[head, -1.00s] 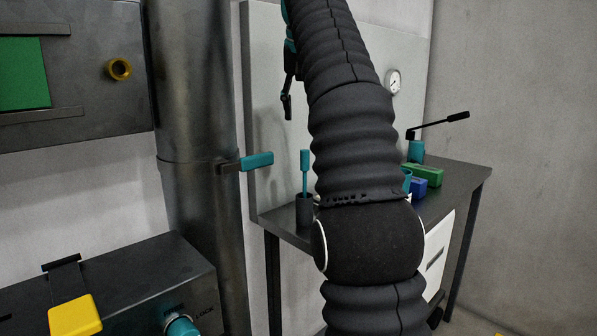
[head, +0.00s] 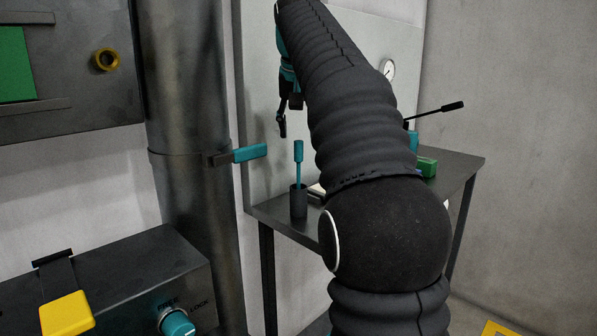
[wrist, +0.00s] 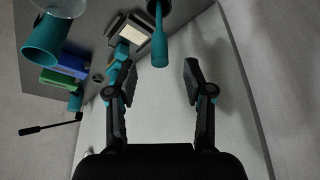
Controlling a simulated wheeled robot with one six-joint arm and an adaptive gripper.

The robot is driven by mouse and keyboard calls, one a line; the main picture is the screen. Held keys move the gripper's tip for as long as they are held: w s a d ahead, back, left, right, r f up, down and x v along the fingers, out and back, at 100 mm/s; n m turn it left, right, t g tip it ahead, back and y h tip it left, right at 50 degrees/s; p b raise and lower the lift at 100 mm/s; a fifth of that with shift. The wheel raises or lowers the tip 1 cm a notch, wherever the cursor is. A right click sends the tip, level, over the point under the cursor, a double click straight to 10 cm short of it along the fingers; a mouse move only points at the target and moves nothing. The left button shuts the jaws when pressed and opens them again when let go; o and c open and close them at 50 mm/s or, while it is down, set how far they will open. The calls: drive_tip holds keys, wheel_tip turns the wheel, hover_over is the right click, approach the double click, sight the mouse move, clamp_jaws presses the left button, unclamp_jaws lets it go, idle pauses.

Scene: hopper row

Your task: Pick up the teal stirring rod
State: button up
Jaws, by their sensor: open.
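The teal stirring rod (head: 298,160) stands upright in a dark cup (head: 299,201) on the near left corner of the grey table. In the wrist view the rod's teal handle (wrist: 159,44) points toward my gripper, between and just beyond the fingertips, not touched by them. The dark cup shows behind it at the top edge. My gripper (wrist: 161,82) is open and empty, with a finger on either side. In the head view my gripper (head: 287,115) hangs above and slightly left of the rod, partly hidden by my arm.
On the table (head: 463,164) stand a green block (head: 427,167) and, in the wrist view, a blue block (wrist: 63,73) and a teal cup (wrist: 42,46). A black lever (head: 438,110) sticks out at the right. A teal-handled valve (head: 250,153) on the pipe is left of the rod.

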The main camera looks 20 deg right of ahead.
sight(298, 142)
drive_tip(key=shift+x, duration=3.25)
clamp_jaws()
